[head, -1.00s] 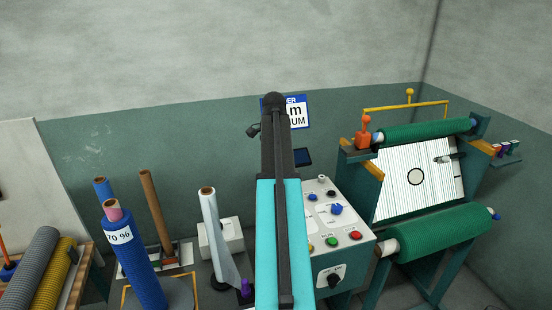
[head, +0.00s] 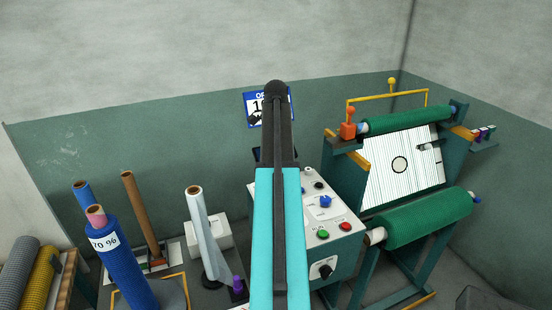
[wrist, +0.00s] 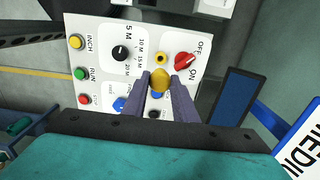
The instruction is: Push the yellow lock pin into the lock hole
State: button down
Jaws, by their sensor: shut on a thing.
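In the wrist view my gripper (wrist: 160,84) is shut on the yellow lock pin (wrist: 160,80), whose rounded yellow end shows between the two purple-grey fingers. The pin is in front of the control panel (wrist: 190,97). Just beyond it on the panel is a small yellow ring with a dark centre (wrist: 161,58), which looks like the lock hole, beside the red OFF/ON knob (wrist: 186,61). The pin looks apart from the ring, but the depth between them is unclear. In the head view my arm hides the gripper and the pin.
The grey control box (head: 337,243) stands right of my arm. Right of it is a frame with green net rolls (head: 425,217). A white roll (head: 201,235) and a blue roll (head: 125,265) stand on the left. A blue sign (head: 256,97) is on the wall.

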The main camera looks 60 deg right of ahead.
jog(key=shift+f, duration=1.65)
jog(key=shift+f, duration=0.1)
jog(key=shift+w+a+f+b, duration=0.15)
jog(key=shift+f+b, duration=0.2)
jog(key=shift+f, duration=0.6)
jog(key=shift+w+d+f+b, duration=0.1)
jog(key=shift+f+b, duration=0.2)
jog(key=shift+f, duration=0.65)
jog(key=shift+s, duration=0.1)
jog(key=shift+f+p, duration=0.25)
jog(key=shift+p, duration=0.05)
jog(key=shift+f+b, duration=0.3)
jog(key=shift+f, duration=1.15)
dwell(1.3)
jog(key=c, duration=1.4)
grip_release()
jog(key=shift+o, duration=0.2)
jog(key=shift+r, duration=0.1)
